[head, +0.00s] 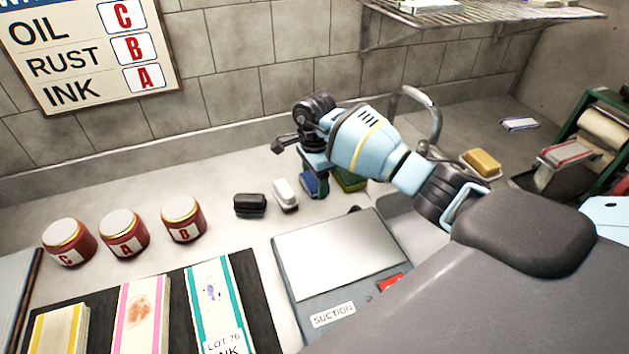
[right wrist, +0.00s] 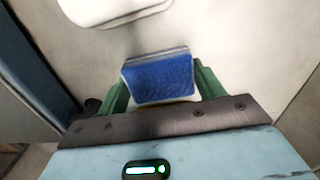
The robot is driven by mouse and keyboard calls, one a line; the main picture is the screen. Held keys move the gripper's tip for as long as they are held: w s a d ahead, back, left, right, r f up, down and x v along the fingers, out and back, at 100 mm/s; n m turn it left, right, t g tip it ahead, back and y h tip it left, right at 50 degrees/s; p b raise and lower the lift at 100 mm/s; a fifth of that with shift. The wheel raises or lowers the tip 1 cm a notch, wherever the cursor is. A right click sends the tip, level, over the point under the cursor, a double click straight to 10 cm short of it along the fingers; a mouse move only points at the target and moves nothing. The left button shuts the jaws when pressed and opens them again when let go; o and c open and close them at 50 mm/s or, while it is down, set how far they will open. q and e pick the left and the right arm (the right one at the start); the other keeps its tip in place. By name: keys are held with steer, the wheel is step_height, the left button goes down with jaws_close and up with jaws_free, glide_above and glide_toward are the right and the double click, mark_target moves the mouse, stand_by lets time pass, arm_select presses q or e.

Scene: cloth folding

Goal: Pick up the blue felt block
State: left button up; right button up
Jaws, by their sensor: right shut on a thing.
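The blue felt block (right wrist: 158,79) sits between the green fingers of my right gripper (right wrist: 160,92) in the right wrist view. The gripper is shut on it. In the head view the blue block (head: 312,185) shows below my right gripper (head: 315,172), low near the counter among other blocks. I cannot tell whether it touches the counter. My left gripper is not in either view.
A black block (head: 250,205) and a white block (head: 285,194) stand just left. A green and yellow block (head: 350,180) is close on the right. Red jars (head: 183,218) stand further left. A grey suction box (head: 345,255) lies in front, with a faucet (head: 425,100) behind.

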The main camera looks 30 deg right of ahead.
mark_target(314, 179)
step_height(314, 179, up, 10)
steer(key=shift+f, duration=0.1)
stand_by(0.4)
steer(key=shift+o, duration=1.2)
steer(key=shift+c, duration=0.8)
